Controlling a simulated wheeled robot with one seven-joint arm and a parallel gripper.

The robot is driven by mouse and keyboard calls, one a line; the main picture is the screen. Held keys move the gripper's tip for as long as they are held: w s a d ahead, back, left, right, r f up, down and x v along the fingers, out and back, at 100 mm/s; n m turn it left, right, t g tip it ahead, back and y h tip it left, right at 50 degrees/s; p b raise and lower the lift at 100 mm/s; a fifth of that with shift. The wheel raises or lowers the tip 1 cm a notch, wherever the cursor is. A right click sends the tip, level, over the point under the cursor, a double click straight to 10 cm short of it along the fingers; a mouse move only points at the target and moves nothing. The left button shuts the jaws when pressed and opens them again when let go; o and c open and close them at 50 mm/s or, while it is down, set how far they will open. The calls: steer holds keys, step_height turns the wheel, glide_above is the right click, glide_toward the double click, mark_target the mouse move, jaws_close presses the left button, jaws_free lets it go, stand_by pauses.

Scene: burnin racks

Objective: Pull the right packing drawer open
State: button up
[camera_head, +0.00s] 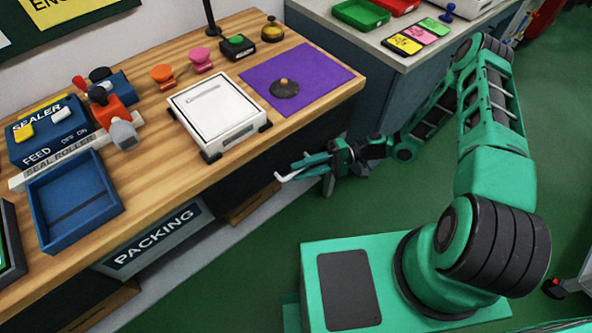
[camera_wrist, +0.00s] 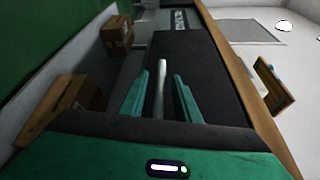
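The right packing drawer has a dark front (camera_wrist: 200,62) below the wooden bench top, right of the PACKING sign. In the head view this front (camera_head: 270,166) is partly hidden by my gripper. It looks flush with the bench, so the drawer appears closed. A pale bar handle (camera_wrist: 161,76) stands out from it; its end also shows in the head view (camera_head: 287,177). My gripper (camera_head: 308,166) is at the handle. In the wrist view my two teal fingers (camera_wrist: 161,84) are apart, with the handle between them and gaps visible on both sides.
The PACKING sign (camera_head: 157,238) hangs left of the drawer. Cardboard boxes (camera_wrist: 117,33) sit on the low shelf. The bench top (camera_head: 180,172) carries a white scale-like box (camera_head: 218,110), a purple mat (camera_head: 300,78) and a blue tray (camera_head: 72,200). Green floor (camera_head: 250,285) in front is clear.

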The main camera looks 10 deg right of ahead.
steer(key=shift+x, duration=0.9)
jaws_close()
steer(key=shift+s, duration=0.1)
